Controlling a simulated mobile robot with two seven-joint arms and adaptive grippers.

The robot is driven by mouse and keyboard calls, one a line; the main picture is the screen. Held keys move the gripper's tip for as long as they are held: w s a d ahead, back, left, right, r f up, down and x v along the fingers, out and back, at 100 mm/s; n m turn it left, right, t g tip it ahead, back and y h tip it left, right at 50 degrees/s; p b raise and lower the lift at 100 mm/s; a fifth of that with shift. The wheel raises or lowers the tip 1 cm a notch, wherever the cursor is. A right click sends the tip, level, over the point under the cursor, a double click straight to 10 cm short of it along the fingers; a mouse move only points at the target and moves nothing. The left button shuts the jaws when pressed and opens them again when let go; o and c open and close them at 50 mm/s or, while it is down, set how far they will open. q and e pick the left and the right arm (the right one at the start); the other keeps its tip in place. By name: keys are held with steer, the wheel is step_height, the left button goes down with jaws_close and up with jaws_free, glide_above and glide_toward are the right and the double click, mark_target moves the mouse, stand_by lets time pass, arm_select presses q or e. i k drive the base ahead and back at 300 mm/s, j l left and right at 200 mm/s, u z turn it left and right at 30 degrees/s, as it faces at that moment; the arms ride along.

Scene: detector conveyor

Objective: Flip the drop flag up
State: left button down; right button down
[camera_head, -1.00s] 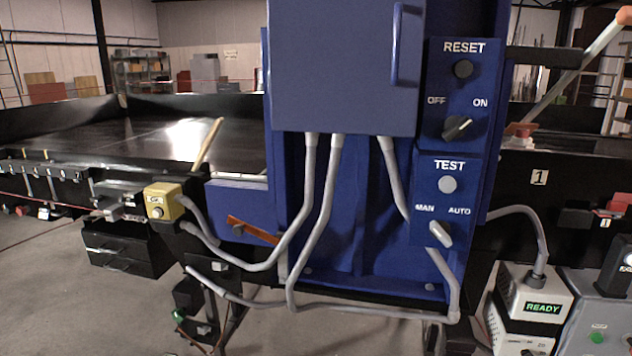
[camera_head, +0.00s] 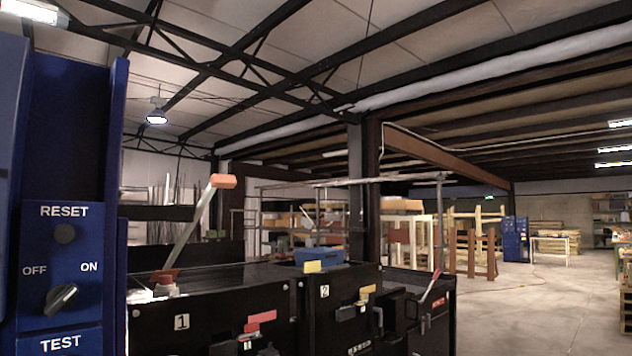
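Neither of my grippers is in view. I cannot tell for certain which part is the drop flag. A pale lever with an orange tip (camera_head: 197,222) stands tilted up to the right above the black housing marked 1. A red flag-like plate (camera_head: 262,318) sticks out on the front of that housing. A yellow plate (camera_head: 367,291) shows on the front of the section marked 2. The tilted orange bar low on the blue cabinet in the earlier frame is outside the present view.
The black conveyor housing (camera_head: 215,318) fills the lower middle. Open concrete floor (camera_head: 540,310) lies to the right, with timber racks (camera_head: 470,240) behind.

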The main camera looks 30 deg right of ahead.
mark_target(216, 180)
steer(key=z, duration=0.35)
steer(key=i+l+z, duration=0.15)
steer(key=i+l, duration=0.2)
steer(key=i+l+z, duration=0.15)
steer(key=i, duration=0.45)
steer(key=i+l+z, duration=0.15)
steer(key=i+l, duration=0.2)
steer(key=i, duration=0.15)
